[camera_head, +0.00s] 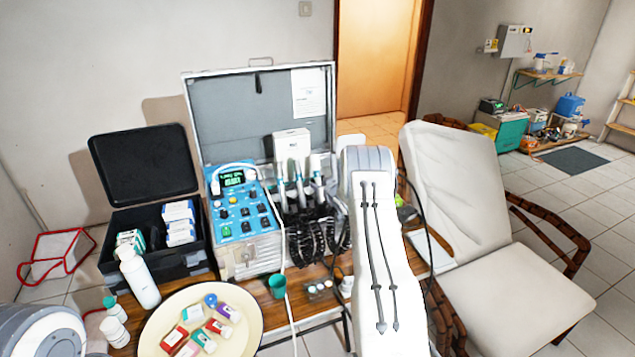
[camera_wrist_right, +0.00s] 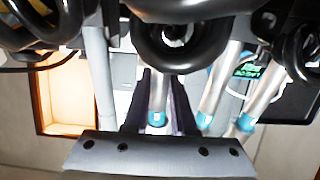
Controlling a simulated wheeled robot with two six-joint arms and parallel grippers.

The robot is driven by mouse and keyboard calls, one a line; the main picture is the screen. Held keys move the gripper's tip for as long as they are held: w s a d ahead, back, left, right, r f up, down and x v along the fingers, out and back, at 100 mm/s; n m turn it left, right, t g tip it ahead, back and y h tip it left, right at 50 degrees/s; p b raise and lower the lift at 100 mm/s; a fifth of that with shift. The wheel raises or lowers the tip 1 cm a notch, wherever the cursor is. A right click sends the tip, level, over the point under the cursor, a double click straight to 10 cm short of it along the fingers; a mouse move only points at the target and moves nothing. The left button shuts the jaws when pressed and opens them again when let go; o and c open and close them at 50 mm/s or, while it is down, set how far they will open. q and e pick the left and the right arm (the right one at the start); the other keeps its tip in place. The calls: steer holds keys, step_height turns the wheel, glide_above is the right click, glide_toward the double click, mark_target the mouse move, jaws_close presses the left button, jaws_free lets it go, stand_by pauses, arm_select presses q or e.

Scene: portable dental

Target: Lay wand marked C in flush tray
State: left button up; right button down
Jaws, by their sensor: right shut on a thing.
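My right gripper (camera_wrist_right: 163,80) is shut on a silver wand (camera_wrist_right: 157,100) with a teal end. No letter on it is legible. More silver wands (camera_wrist_right: 207,110) with teal ends stand beside it in the wrist view. In the head view several wands (camera_head: 300,190) stand upright at the blue dental unit (camera_head: 245,225), above black coiled hoses (camera_head: 305,240). My right arm covers part of that row, and the right fingers are hard to make out there. My left gripper is not in view. I cannot identify the flush tray with certainty; a round cream tray (camera_head: 158,325) holds small coloured containers.
An open grey case (camera_head: 225,115) stands behind the unit. Left of it is an open black case (camera_head: 135,220) with boxes. A white bottle (camera_head: 138,277), a green cup (camera_head: 277,287) and small vials stand on the wooden table. A white chair (camera_head: 460,190) is at the right.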

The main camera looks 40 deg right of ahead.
mark_target(317, 164)
steer(key=shift+w+d+r+p, duration=0.1)
steer(key=shift+w+r+p, duration=0.35)
steer(key=shift+r+p, duration=0.55)
steer(key=shift+w+d+r+p, duration=0.15)
steer(key=shift+w+r+p, duration=0.35)
steer(key=shift+r, duration=0.85)
steer(key=shift+w+d+r+p, duration=0.1)
steer(key=shift+w+r+p, duration=0.3)
steer(key=shift+r+p, duration=0.6)
steer(key=shift+r, duration=0.15)
